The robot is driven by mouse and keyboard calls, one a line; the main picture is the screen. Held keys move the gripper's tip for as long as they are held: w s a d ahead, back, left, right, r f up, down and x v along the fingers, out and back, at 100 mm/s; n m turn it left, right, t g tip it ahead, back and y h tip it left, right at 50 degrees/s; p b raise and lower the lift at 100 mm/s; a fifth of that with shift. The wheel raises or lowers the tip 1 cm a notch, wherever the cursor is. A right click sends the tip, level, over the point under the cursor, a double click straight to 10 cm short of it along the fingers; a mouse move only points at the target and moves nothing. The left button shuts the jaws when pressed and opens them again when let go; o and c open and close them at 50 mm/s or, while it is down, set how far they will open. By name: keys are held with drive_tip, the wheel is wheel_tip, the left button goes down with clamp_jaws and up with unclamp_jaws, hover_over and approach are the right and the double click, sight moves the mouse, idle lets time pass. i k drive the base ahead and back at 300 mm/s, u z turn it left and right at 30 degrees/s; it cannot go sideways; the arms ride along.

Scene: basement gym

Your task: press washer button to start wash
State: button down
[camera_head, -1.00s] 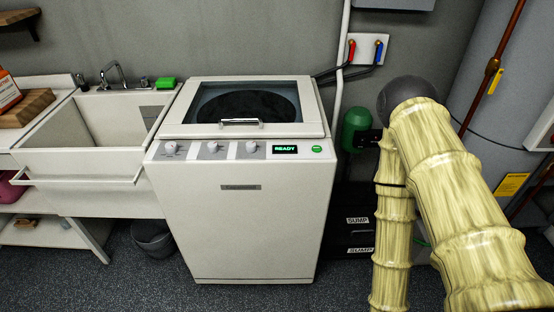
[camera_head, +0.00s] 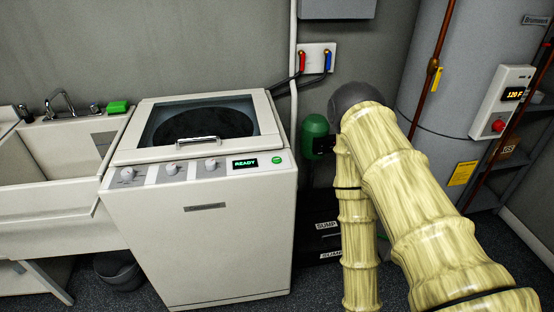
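The white top-loading washer (camera_head: 205,245) stands against the wall, left of centre in the head view. Its glass lid (camera_head: 200,122) is closed. The front panel carries several knobs, a small display (camera_head: 245,163) reading READY in green, and a round green button (camera_head: 277,160) at the panel's right end. My arm, with a pale yellow banded surface, rises at the right of the washer and is folded downward. My gripper does not show in the head view, so its position relative to the button cannot be told.
A utility sink (camera_head: 50,185) with a green sponge (camera_head: 118,106) adjoins the washer's left. A bin (camera_head: 118,268) is under it. Wall valves (camera_head: 316,60), a pipe (camera_head: 293,60), a green tank (camera_head: 315,132) and black sump boxes (camera_head: 318,225) are behind my arm. A water heater (camera_head: 420,100) stands right.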

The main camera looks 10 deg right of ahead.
sight(276, 159)
drive_tip(key=k, duration=0.5)
drive_tip(key=u, duration=1)
drive_tip(key=i, duration=0.75)
drive_tip(key=z, duration=1)
